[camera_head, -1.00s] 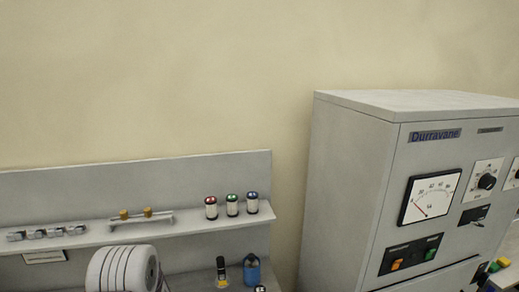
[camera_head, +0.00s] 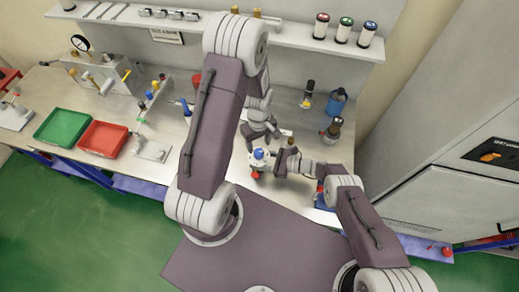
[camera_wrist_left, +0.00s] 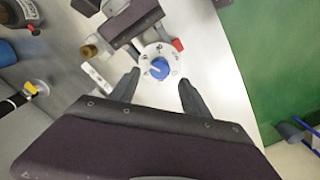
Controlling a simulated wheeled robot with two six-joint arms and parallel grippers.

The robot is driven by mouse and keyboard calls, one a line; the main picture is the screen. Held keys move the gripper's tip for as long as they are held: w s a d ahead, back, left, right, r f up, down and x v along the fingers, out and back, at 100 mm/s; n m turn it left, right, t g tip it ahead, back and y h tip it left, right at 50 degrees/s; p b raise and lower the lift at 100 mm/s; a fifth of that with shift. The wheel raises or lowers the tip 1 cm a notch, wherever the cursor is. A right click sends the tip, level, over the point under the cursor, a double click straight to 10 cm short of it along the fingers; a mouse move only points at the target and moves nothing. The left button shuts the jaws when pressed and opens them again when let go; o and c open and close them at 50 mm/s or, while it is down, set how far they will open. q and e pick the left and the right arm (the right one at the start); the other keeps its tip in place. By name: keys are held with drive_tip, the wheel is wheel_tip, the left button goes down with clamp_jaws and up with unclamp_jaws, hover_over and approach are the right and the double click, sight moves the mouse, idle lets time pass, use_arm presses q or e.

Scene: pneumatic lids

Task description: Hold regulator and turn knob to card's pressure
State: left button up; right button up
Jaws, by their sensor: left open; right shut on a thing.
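The regulator (camera_head: 258,163) stands at the bench's front middle, with a blue knob (camera_head: 259,154) on top and a red part at its front. In the left wrist view the blue knob (camera_wrist_left: 160,68) sits amid a pale round dial (camera_wrist_left: 148,51) with small marks, too small to read. My left gripper (camera_head: 262,134) is open just behind the knob; its fingers (camera_wrist_left: 158,90) are apart and empty, with the knob beyond them. My right gripper (camera_head: 279,161) comes from the right and is shut on the regulator's side. A white card (camera_head: 167,36) hangs below the shelf; its print is unclear.
Green (camera_head: 63,127) and red (camera_head: 103,138) trays lie at the left of the bench. Bottles (camera_head: 336,103) stand behind my right arm. Several capped cylinders sit on the shelf (camera_head: 290,35). A grey cabinet (camera_head: 440,110) stands at right.

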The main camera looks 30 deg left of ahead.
sight(259, 152)
use_arm(q)
wheel_tip(259, 152, down, 6)
drive_tip(key=shift+f, duration=0.2)
use_arm(e)
drive_tip(key=shift+s+d+f, duration=0.1)
drive_tip(key=shift+s+f, duration=0.05)
drive_tip(key=shift+f, duration=0.15)
use_arm(q)
clamp_jaws()
drive_tip(key=m, duration=0.5)
drive_tip(key=shift+m, duration=0.4)
drive_tip(key=m, duration=1.2)
drive_tip(key=shift+m, duration=0.3)
drive_tip(key=m, duration=0.5)
use_arm(e)
drive_tip(key=shift+r, duration=0.1)
use_arm(q)
drive_tip(key=shift+m, duration=0.3)
